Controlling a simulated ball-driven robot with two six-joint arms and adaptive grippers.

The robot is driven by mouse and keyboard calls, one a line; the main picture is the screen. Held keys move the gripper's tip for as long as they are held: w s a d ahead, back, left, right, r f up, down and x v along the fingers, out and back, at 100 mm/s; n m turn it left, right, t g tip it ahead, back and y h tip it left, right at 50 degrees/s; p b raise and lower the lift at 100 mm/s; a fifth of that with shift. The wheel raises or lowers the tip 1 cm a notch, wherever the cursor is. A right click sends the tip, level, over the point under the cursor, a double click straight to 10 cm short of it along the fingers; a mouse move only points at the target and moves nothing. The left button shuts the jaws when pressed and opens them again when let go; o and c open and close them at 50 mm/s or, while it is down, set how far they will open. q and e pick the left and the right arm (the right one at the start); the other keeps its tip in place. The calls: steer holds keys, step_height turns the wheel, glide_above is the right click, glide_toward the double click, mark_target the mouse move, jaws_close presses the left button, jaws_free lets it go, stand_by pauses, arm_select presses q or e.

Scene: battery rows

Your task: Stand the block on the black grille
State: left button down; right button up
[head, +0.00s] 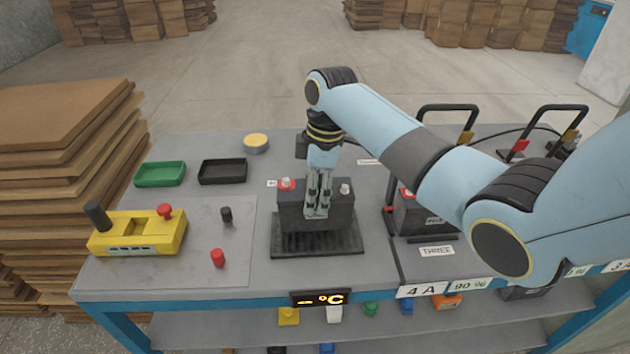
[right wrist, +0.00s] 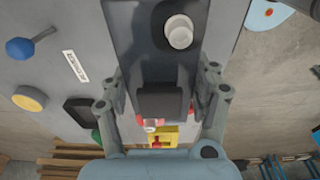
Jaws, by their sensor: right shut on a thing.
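The block (head: 289,213) is a dark grey battery with a red terminal on its left and a pale one on its right. My right gripper (head: 317,212) is shut on it from above, with the fingers over its middle. The block is upright over the rear part of the black grille (head: 318,246). I cannot tell whether its base touches the grille or is slightly above it. In the right wrist view the block (right wrist: 150,60) lies between the two fingers. My left gripper is not in view.
A second battery (head: 411,218) stands in a bay to the right, by a black handle frame. A yellow control box (head: 137,232), a green tray (head: 160,174), a black tray (head: 222,171) and a red peg (head: 217,258) are left of the grille. The grey mat has free room.

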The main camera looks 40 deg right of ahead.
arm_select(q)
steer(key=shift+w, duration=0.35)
arm_select(e)
steer(key=shift+w+f, duration=0.1)
steer(key=shift+f, duration=1.2)
steer(key=o, duration=1.7)
steer(key=shift+s+f, duration=0.2)
steer(key=r, duration=0.8)
steer(key=d+r, duration=0.1)
steer(key=r, duration=0.3)
steer(key=shift+s+d+r, duration=0.1)
steer(key=shift+s, duration=0.25)
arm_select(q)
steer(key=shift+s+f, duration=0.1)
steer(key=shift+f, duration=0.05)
